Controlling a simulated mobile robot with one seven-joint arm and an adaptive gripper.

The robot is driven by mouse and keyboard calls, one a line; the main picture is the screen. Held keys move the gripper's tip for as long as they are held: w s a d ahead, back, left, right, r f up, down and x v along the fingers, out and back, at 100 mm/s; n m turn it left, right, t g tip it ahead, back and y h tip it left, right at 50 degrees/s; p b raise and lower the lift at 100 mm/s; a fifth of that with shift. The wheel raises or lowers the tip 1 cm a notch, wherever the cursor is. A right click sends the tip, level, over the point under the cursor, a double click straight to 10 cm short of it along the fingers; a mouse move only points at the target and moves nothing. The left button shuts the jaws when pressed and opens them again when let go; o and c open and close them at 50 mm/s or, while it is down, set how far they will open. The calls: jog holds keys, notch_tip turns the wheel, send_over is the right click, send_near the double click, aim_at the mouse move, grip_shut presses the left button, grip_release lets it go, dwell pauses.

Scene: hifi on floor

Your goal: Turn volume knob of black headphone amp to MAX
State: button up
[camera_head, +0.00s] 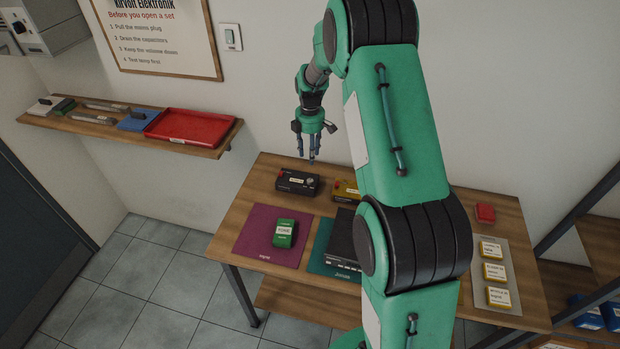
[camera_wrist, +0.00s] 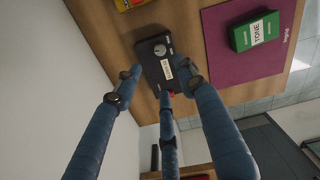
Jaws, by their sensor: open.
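The black headphone amp (camera_head: 297,182) is a small black box with a pale label on the wooden table, near the wall. In the wrist view the amp (camera_wrist: 153,57) shows a round silver volume knob (camera_wrist: 159,50) on its face. The knob also shows at the amp's right end in the head view (camera_head: 310,181). My gripper (camera_head: 313,158) is open and empty, above the amp and apart from it. In the wrist view its blue fingers (camera_wrist: 165,90) spread around the lower part of the amp. The knob's pointer and any MAX mark are too small to read.
A yellow box (camera_head: 345,189) stands right of the amp. A green TONE box (camera_head: 285,232) sits on a purple mat (camera_head: 252,240) in front. A large black unit (camera_head: 340,240) lies by a teal mat (camera_head: 318,255). A wall shelf (camera_head: 215,146) with a red tray is at left.

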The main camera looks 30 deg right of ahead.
aim_at(310, 180)
notch_tip(310, 180, down, 14)
jog(key=shift+r+p, duration=0.2)
jog(key=shift+p, duration=0.5)
grip_shut()
